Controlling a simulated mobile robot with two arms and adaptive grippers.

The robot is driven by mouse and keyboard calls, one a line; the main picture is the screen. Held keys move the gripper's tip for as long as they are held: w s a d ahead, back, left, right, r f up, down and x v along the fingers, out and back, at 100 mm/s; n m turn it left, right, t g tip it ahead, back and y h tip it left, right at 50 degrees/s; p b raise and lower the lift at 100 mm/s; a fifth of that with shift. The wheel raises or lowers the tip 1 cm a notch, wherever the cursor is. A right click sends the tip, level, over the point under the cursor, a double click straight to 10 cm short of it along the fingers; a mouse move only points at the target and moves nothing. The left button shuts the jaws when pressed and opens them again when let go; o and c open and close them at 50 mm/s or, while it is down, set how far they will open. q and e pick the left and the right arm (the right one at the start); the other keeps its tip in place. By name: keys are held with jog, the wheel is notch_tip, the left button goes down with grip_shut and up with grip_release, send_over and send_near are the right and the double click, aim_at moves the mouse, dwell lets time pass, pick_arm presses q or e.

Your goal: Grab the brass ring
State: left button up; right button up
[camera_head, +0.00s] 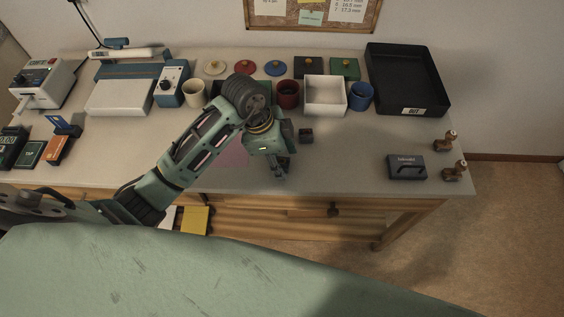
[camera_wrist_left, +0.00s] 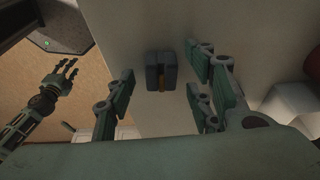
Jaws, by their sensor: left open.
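A small dark grey block (camera_wrist_left: 153,77) with a slot lies on the table in the left wrist view. A narrow brass-coloured piece (camera_wrist_left: 163,84) shows in its slot, seemingly the brass ring seen edge-on; its full shape is hidden. My right gripper (camera_wrist_left: 62,78) hangs over the floor with fingers apart.
A white open box (camera_head: 325,95), a dark red cup (camera_head: 288,94) and a blue cup (camera_head: 360,97) stand behind. A black tray (camera_head: 408,80) is at the back right. The table between is clear.

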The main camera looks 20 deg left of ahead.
pick_arm(q)
jog(key=shift+c, duration=0.7)
jog(key=c, duration=0.8)
jog(key=shift+c, duration=0.2)
jog(key=shift+r, duration=0.15)
